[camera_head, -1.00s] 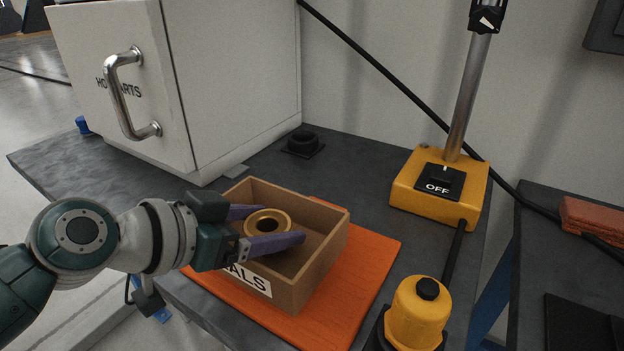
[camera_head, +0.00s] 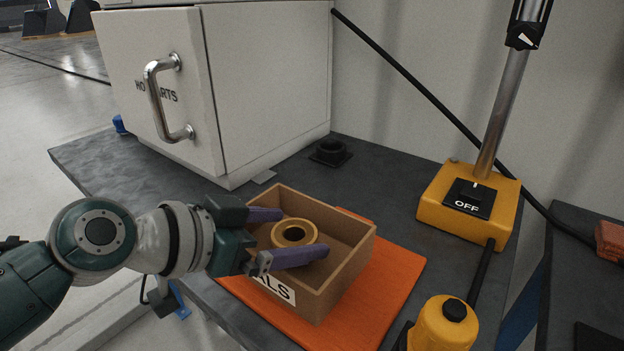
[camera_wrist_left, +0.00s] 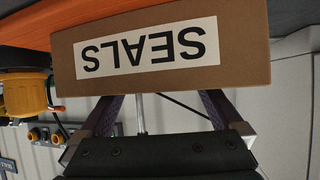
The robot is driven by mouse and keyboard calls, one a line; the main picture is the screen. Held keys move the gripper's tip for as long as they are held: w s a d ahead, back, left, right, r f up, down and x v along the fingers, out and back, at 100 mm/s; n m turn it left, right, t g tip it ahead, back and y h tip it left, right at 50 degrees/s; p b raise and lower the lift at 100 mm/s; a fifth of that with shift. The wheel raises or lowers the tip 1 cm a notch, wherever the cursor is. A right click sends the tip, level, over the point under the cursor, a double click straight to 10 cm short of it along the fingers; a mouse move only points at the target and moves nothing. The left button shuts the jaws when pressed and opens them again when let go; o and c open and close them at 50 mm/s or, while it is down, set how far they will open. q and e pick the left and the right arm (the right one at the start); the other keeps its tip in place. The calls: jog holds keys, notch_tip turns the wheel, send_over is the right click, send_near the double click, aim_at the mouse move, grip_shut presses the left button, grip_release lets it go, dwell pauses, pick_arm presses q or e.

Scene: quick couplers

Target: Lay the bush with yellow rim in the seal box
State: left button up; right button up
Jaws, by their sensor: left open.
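The bush with yellow rim (camera_head: 294,232) is inside the seal box (camera_head: 345,262), toward its left side, with its round opening facing up. The box is brown and open-topped, with a white label on its front wall. My left gripper (camera_head: 293,235) reaches over the box's front left wall. Its two purple fingers are open, one on each side of the bush, and a gap shows between them and the rim. The wrist view shows the box's "SEALS" label (camera_wrist_left: 150,54) upside down and both fingers; the bush is hidden there. My right gripper is not in view.
The box stands on an orange mat (camera_head: 385,285) on the dark bench. A white cabinet (camera_head: 265,90) with a metal handle stands behind left. A black socket (camera_head: 330,152) sits behind the box. A yellow switch base (camera_head: 440,208) and a yellow-topped unit (camera_head: 440,325) are at right.

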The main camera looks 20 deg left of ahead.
pick_arm(q)
jog(key=p+v, duration=0.2)
jog(key=v, duration=0.8)
jog(key=s+d+f+g+y, duration=0.1)
jog(key=s+d+f+g, duration=0.25)
jog(key=s, duration=0.55)
jog(key=s+a+n+g+y, duration=0.3)
jog(key=s+n+y, duration=0.1)
jog(key=s, duration=0.4)
jog(key=shift+s+a+r+y, duration=0.25)
jog(key=shift+a+r+y, duration=0.15)
jog(key=shift+y, duration=0.1)
